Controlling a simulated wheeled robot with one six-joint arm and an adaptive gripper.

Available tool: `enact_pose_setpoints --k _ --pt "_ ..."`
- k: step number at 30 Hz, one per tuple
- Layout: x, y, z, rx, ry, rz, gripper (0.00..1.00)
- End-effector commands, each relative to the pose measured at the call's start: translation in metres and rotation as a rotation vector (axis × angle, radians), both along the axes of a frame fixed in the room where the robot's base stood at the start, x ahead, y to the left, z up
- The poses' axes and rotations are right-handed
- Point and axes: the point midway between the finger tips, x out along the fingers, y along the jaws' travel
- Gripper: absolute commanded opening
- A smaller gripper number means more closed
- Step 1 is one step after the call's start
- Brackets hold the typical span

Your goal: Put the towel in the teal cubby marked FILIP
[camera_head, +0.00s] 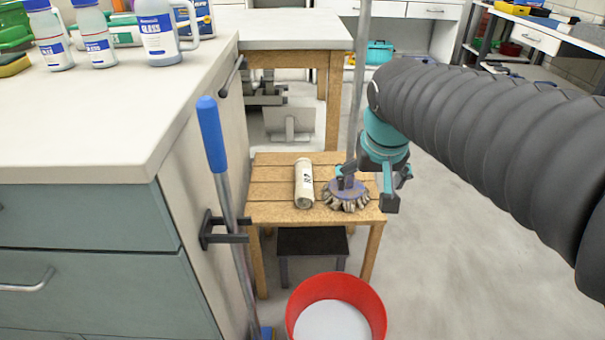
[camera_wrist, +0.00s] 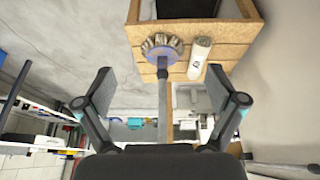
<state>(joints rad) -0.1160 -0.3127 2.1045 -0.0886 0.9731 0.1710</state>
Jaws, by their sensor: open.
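A cream rolled thing with dark marks, which looks like the rolled towel (camera_head: 304,186), lies on a small slatted wooden table (camera_head: 265,213). It also shows in the wrist view (camera_wrist: 199,57), near the top and right of centre. My gripper (camera_head: 374,187) is open and empty, in the air by the table's right side, to the right of the towel. In the wrist view its two fingers (camera_wrist: 160,92) are wide apart, with the towel beyond them. No teal cubby and no FILIP label can be made out in either view.
A mop head (camera_head: 347,196) is right beside the towel, its grey pole rising close to my gripper. A red bucket (camera_head: 336,284) stands in front of the table. A blue-handled pole (camera_head: 211,135) leans by the counter (camera_head: 120,120) on the left. Floor at right is clear.

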Motion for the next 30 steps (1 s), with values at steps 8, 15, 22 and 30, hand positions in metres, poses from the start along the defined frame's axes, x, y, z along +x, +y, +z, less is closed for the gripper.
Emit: enact_pose_setpoints --k 8,15,22,30 --pt "0.079 0.030 -0.002 -0.024 0.051 -0.008 0.94" --pt "0.143 0.062 -0.019 -0.049 0.088 -0.020 0.94" --pt "0.199 0.098 -0.047 -0.076 0.117 -0.035 0.94" --pt "0.243 0.131 -0.081 -0.104 0.137 -0.048 0.94"
